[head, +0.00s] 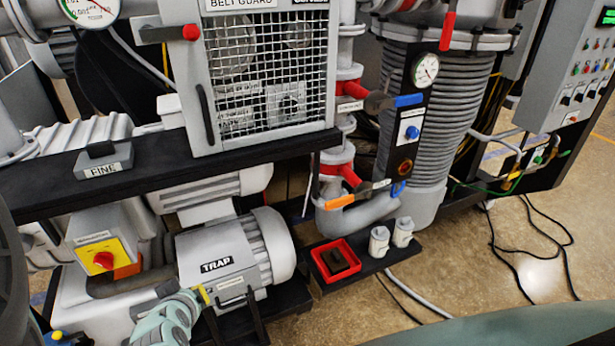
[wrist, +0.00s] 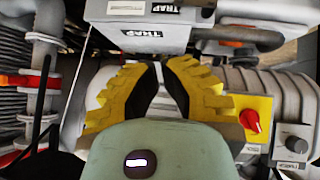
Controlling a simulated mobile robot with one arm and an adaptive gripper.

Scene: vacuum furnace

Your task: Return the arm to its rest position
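My arm (head: 165,322) reaches in from the bottom left in the head view, in front of the grey motor labelled TRAP (head: 225,260). My gripper (head: 206,296) shows there only as small yellow and dark parts near the motor's lower side. In the wrist view my gripper (wrist: 160,64) has two yellow stepped fingers with black inner pads. Their tips come close together, and I see nothing held between them. A grey box labelled TRAP (wrist: 140,37) lies beyond the fingertips.
The dark shelf (head: 180,160) with the FINE block (head: 104,165) overhangs the arm's area. The yellow panel with a red knob (head: 103,256) is left of the motor. A red tray (head: 338,260) and two white fittings (head: 390,237) stand right.

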